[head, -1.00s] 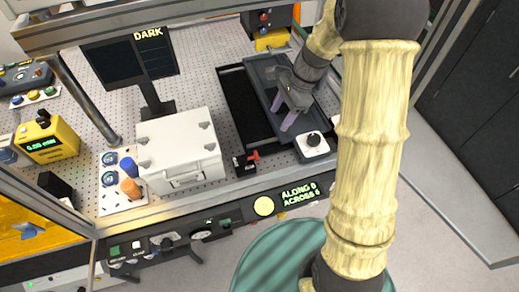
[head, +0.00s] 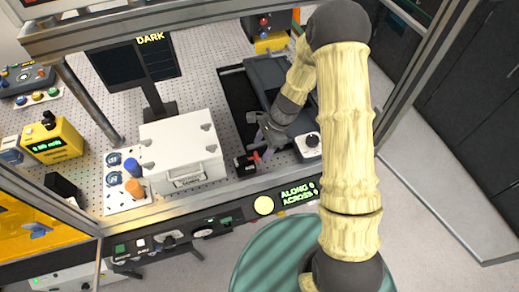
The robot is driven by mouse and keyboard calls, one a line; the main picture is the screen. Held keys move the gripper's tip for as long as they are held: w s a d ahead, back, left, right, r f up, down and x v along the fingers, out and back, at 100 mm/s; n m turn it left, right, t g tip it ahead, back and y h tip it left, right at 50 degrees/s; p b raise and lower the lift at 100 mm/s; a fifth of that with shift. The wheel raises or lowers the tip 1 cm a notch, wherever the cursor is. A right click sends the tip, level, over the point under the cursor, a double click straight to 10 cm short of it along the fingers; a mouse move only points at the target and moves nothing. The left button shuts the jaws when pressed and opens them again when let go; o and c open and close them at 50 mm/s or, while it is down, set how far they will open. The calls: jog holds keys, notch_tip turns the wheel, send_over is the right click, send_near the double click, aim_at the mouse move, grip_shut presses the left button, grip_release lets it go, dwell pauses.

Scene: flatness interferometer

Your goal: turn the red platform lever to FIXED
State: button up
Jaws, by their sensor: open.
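The red platform lever (head: 256,156) sits on a small black block (head: 243,165) on the perforated table, just right of the white box. Any lettering by the lever is too small to read.
The white lidded box (head: 181,150) stands close on the left. A dark flat platform (head: 266,73) and a white unit with a black knob (head: 309,145) lie behind and right. The front rail carries a green "ALONG / ACROSS" display (head: 297,195). A dark screen (head: 112,66) reads "DARK".

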aim_at(257, 155)
jog(key=shift+x, duration=1.6)
jog(key=c, duration=1)
